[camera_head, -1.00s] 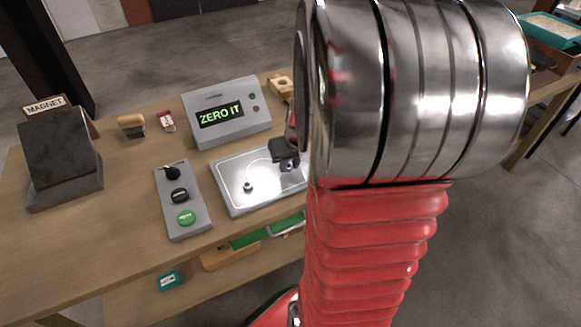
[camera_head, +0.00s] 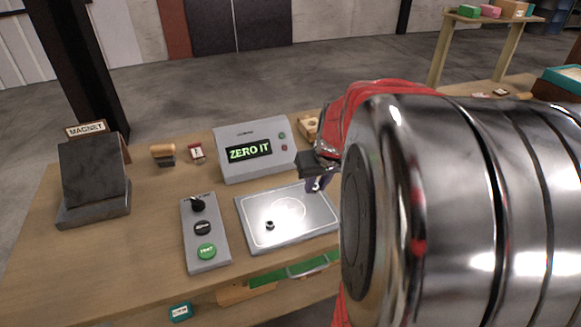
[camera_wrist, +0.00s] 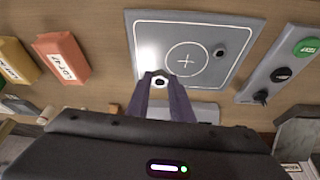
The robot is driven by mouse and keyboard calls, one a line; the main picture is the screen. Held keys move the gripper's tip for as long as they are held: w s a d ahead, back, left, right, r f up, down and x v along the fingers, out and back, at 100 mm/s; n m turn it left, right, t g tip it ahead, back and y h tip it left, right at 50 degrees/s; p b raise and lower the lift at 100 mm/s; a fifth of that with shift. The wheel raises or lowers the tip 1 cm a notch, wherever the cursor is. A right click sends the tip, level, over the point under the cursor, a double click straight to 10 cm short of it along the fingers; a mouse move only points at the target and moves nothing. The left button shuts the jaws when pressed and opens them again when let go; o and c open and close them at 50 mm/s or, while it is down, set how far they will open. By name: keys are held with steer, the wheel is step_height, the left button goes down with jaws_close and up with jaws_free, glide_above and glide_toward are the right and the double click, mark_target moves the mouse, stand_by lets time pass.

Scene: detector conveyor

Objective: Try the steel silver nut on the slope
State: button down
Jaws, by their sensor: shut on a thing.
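My gripper (camera_head: 317,184) is over the back right part of the flat metal detector plate (camera_head: 255,240). In the wrist view, its two fingertips (camera_wrist: 160,78) are shut on a small silver ring-shaped nut (camera_wrist: 160,83), held above the plate (camera_wrist: 150,30). A second small nut (camera_head: 270,225) lies on the plate, apart from the gripper; it also shows in the wrist view (camera_wrist: 220,52). The dark sloped slab (camera_head: 92,172) under the MAGNET sign (camera_head: 86,129) stands at the left of the table, and looks empty. My gripper is well to its right.
A grey console (camera_head: 248,165) reading "ZERO IT" stands behind the plate. A button panel (camera_head: 205,235) lies between plate and slope. Orange lot boxes (camera_wrist: 62,57) show in the wrist view.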

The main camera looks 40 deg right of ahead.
steer(key=w+a+f+n, duration=0.1)
steer(key=w+a, duration=0.5)
steer(key=a, duration=0.3)
steer(key=w+a+f+n+y, duration=0.1)
steer(key=w+a+n, duration=0.1)
steer(key=w+a, duration=0.4)
steer(key=w+a+f+n, duration=0.1)
steer(key=w+a, duration=0.6)
steer(key=a, duration=0.5)
steer(key=shift+n+y, duration=0.3)
steer(key=shift+y, duration=0.1)
steer(key=shift+d, duration=0.1)
